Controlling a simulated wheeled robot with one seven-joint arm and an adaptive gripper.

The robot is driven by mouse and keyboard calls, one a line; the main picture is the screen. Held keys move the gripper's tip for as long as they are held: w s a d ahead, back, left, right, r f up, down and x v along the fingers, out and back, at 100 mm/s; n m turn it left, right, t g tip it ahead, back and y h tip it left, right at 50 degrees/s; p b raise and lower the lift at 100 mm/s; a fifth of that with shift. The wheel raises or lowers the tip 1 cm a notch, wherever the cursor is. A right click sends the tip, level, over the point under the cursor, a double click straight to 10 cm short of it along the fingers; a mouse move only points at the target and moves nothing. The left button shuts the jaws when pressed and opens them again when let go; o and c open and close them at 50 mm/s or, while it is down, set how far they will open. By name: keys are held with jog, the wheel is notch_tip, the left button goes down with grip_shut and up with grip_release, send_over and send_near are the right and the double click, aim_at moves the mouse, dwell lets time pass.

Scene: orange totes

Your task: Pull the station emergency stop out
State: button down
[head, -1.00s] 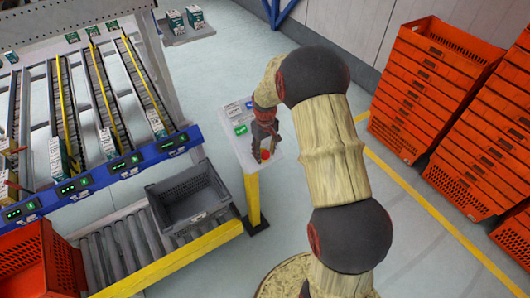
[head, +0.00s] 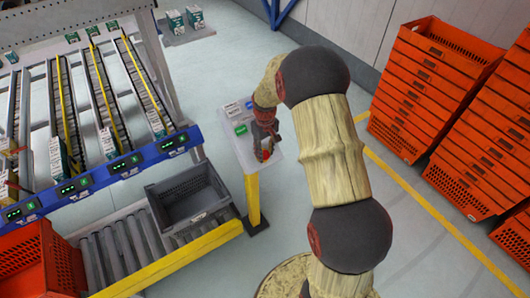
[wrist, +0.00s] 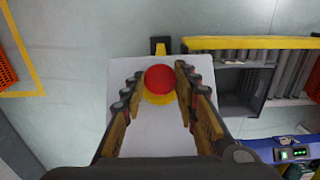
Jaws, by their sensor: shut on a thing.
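The emergency stop (wrist: 160,79) is a round red button on a yellow base, set on a pale panel (wrist: 150,136) on top of a yellow post. In the wrist view it sits between the two fingertips of my gripper (wrist: 160,85), which is shut on it. In the head view my gripper (head: 263,150) is over the near end of the panel. There the fingers mostly cover the button, and only a little red shows.
A grey crate (head: 178,222) stands on the roller conveyor to the left, behind a yellow rail (head: 185,253). Stacks of orange totes (head: 432,85) stand at the right. The floor between is clear.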

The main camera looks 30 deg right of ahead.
aim_at(266, 155)
jog(key=shift+s+r+p, duration=0.35)
jog(key=shift+r+p, duration=0.05)
jog(key=shift+r, duration=0.15)
jog(key=shift+f, duration=0.1)
jog(key=c, duration=1.3)
grip_release()
jog(key=shift+c, duration=0.2)
notch_tip(266, 155, up, 12)
